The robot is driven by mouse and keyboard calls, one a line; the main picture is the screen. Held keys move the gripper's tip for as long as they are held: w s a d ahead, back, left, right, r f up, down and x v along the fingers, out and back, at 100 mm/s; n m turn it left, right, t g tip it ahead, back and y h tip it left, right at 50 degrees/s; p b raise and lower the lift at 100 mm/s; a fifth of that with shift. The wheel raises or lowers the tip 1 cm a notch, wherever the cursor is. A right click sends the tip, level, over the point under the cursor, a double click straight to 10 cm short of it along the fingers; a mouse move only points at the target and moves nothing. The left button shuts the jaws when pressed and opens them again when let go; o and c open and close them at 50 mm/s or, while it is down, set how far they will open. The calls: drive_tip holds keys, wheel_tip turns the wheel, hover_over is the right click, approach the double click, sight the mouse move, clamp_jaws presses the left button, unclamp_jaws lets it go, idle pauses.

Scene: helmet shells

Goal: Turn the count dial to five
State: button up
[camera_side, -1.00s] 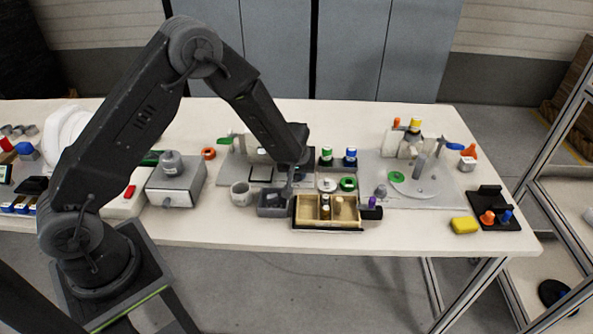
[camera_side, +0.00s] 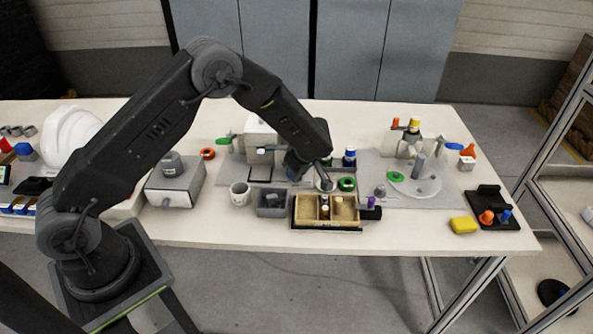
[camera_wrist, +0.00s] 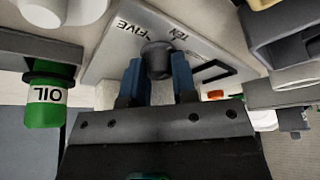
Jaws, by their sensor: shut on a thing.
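The count dial shows in the wrist view as a dark grey round knob (camera_wrist: 157,58) on a light grey plate (camera_wrist: 105,62). The plate carries the words FIVE, to the left of the knob, and TEN, above and to its right. My gripper (camera_wrist: 157,72) has its two blue fingers on either side of the knob and is shut on it. No pointer mark on the knob can be made out. In the side view my gripper (camera_side: 293,174) is low beside the white machine (camera_side: 260,137), and the arm hides the dial.
A green OIL bottle (camera_wrist: 45,98) stands close to the left in the wrist view.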

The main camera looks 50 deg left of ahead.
drive_tip(key=shift+n, duration=0.5)
drive_tip(key=o, duration=0.9)
drive_tip(key=v, duration=1.3)
drive_tip(key=shift+w+r, duration=0.3)
drive_tip(key=shift+r, duration=0.1)
